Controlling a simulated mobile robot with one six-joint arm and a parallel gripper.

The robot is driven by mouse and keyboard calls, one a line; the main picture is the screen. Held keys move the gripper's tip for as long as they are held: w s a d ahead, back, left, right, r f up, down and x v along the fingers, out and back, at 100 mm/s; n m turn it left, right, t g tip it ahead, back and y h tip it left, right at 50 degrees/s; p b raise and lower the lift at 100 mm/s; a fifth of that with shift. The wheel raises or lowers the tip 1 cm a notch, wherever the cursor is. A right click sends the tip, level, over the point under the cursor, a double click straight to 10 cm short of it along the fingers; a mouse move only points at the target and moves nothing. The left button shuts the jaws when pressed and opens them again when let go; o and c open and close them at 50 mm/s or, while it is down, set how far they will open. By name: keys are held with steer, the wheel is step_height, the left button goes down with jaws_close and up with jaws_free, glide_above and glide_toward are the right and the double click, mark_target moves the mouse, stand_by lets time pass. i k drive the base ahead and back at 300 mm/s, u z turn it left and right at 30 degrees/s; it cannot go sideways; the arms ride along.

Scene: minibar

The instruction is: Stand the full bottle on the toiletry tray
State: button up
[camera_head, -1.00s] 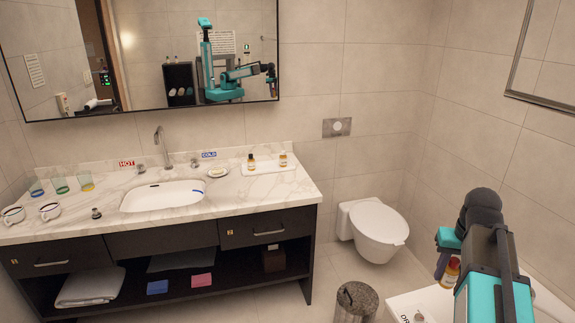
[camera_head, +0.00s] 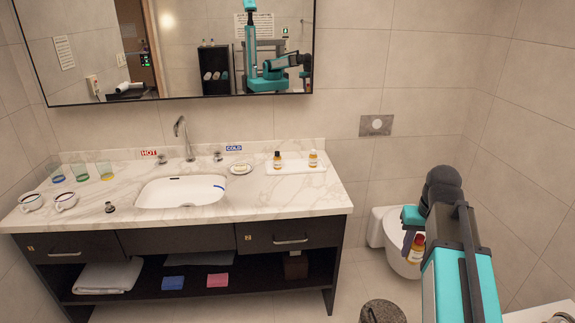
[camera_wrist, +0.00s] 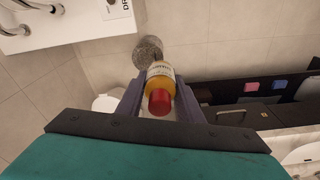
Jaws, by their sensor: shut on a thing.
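My gripper (camera_wrist: 158,98) is shut on a small amber bottle (camera_wrist: 160,72) with a red cap, seen from the cap end in the wrist view. In the head view the held bottle (camera_head: 416,247) is at the right, in front of the toilet and well apart from the counter. The white toiletry tray (camera_head: 296,167) lies on the counter's right end. Two small bottles stand on it, one with a dark cap (camera_head: 277,160) and one with an orange cap (camera_head: 313,159). How full the held bottle is cannot be told.
The marble counter (camera_head: 250,200) holds a sink (camera_head: 180,190), a soap dish (camera_head: 241,169), cups and glasses at left. A bin (camera_head: 382,312) stands on the floor before the toilet (camera_head: 385,228). The tray's front and middle are clear.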

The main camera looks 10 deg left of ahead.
mark_target(301, 167)
steer(key=u, duration=0.6)
steer(key=i, duration=0.8)
steer(key=u, duration=0.45)
